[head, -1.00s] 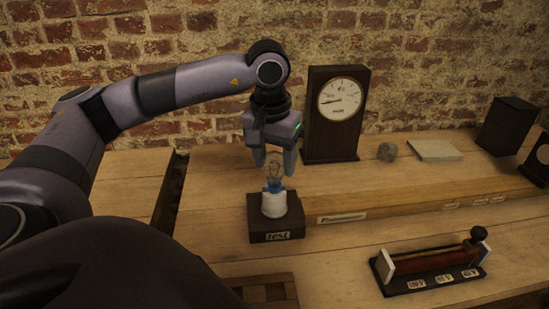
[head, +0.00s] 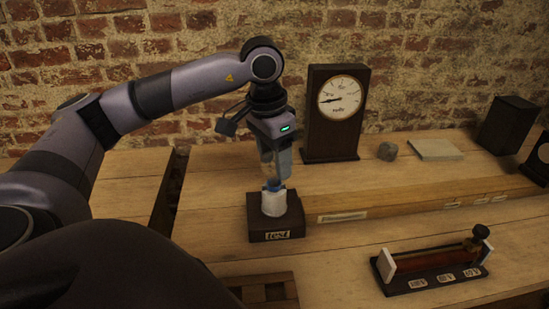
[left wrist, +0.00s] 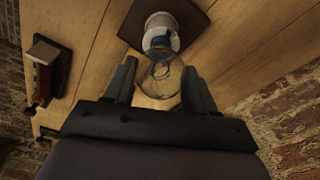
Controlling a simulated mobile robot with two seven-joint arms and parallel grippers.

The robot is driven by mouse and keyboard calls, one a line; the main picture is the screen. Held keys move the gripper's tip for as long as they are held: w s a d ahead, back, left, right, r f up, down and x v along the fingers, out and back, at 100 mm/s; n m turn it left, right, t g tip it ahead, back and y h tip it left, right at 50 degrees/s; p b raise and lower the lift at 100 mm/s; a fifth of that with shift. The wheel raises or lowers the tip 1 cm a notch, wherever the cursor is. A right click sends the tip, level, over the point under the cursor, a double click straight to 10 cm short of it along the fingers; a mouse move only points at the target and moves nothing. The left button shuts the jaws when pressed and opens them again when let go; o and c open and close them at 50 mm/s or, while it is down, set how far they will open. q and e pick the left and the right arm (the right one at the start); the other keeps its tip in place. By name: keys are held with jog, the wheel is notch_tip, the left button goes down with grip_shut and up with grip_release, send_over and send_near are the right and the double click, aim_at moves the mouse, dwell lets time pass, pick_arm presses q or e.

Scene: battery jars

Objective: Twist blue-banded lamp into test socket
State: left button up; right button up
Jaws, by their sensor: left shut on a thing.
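The blue-banded lamp (head: 272,187) stands upright in the white test socket (head: 273,205) on a dark block labelled "test" (head: 276,236). My left gripper (head: 275,172) comes down from above and is shut on the lamp's glass bulb, which its fingers largely hide in the head view. In the left wrist view the clear bulb (left wrist: 158,80) sits between the two fingertips, with the blue band and white socket beyond it. How deep the lamp's base sits in the socket is hidden. My right gripper is not in view.
A dark wooden case with a round dial (head: 340,98) stands behind and right of the socket. A slide resistor (head: 432,264) with a black knob lies at the front right. A grey lump (head: 387,151) and a pale slab (head: 435,149) lie farther back.

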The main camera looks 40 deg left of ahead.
pick_arm(q)
jog(key=o, duration=1.3)
jog(key=shift+f, duration=0.1)
jog(key=shift+c, duration=0.2)
